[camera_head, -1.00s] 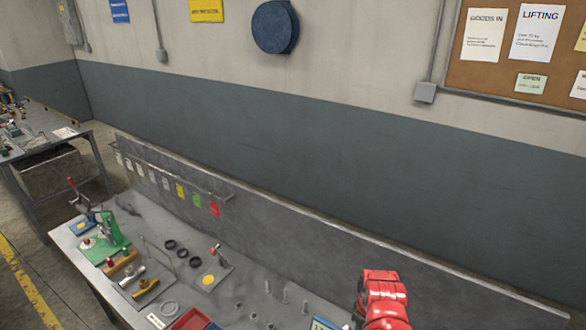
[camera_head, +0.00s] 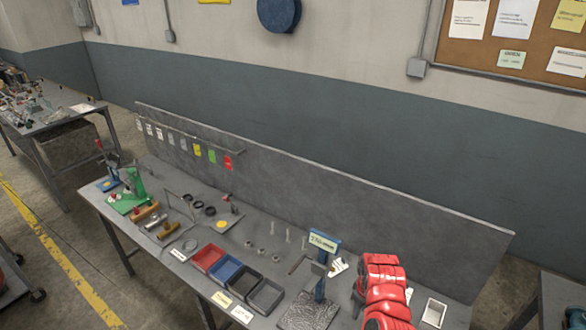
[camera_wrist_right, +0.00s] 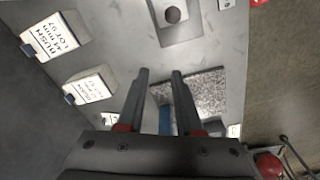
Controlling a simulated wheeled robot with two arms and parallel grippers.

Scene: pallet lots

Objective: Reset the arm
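My right arm (camera_head: 382,290) shows as red links at the bottom right of the head view, over the front right part of the workbench (camera_head: 270,215). Its fingers are hidden there. In the right wrist view, my right gripper (camera_wrist_right: 160,73) has two dark fingers set apart, with nothing held between them. A speckled plate (camera_wrist_right: 205,88) and a blue post (camera_wrist_right: 165,120) lie beyond the fingers, apart from them as far as I can tell. My left arm and left gripper are not in view.
A blue stand (camera_head: 322,268) on a speckled plate stands left of my right arm. Red, blue and dark bins (camera_head: 208,257) sit further left. A grey back panel (camera_head: 330,190) runs behind the bench. The wrist view shows labelled boxes (camera_wrist_right: 90,86).

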